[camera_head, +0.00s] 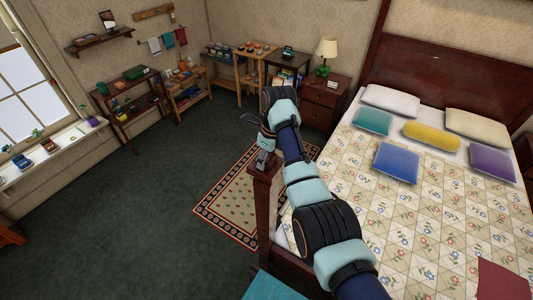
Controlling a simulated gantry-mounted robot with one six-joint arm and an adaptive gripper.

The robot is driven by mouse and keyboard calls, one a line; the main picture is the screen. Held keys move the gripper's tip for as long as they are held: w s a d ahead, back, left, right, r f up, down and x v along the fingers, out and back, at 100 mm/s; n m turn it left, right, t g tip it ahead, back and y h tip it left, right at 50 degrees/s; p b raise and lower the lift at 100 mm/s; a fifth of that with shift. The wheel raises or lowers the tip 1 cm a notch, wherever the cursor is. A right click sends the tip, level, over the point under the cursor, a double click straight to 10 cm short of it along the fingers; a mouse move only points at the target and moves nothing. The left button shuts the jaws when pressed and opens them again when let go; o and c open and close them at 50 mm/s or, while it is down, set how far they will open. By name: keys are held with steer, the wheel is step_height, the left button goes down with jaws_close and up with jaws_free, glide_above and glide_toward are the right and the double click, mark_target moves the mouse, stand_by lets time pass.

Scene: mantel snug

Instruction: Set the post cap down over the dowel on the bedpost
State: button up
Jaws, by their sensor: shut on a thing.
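My gripper (263,158) points down at the top of the bedpost (265,190), at the near left corner of the bed's foot end. The gripper is shut on the post cap, which is too small and too covered by the fingers to make out. The dowel on the bedpost is hidden at this spot. I cannot tell whether the cap touches the post or is just above it.
The bed (400,220), with a floral quilt and several pillows, fills the right side. A patterned rug (228,200) lies left of the bed. Shelves and a nightstand (325,100) with a lamp (326,50) stand along the back. Open green carpet (130,220) is at left.

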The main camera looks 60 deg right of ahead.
steer(key=shift+f, duration=1.5)
steer(key=o, duration=1.4)
steer(key=shift+c, duration=0.2)
steer(key=r, duration=0.5)
steer(key=s+r, duration=0.1)
steer(key=r, duration=0.1)
steer(key=shift+s+r, duration=0.1)
steer(key=shift+r, duration=0.1)
steer(key=shift+a, duration=0.1)
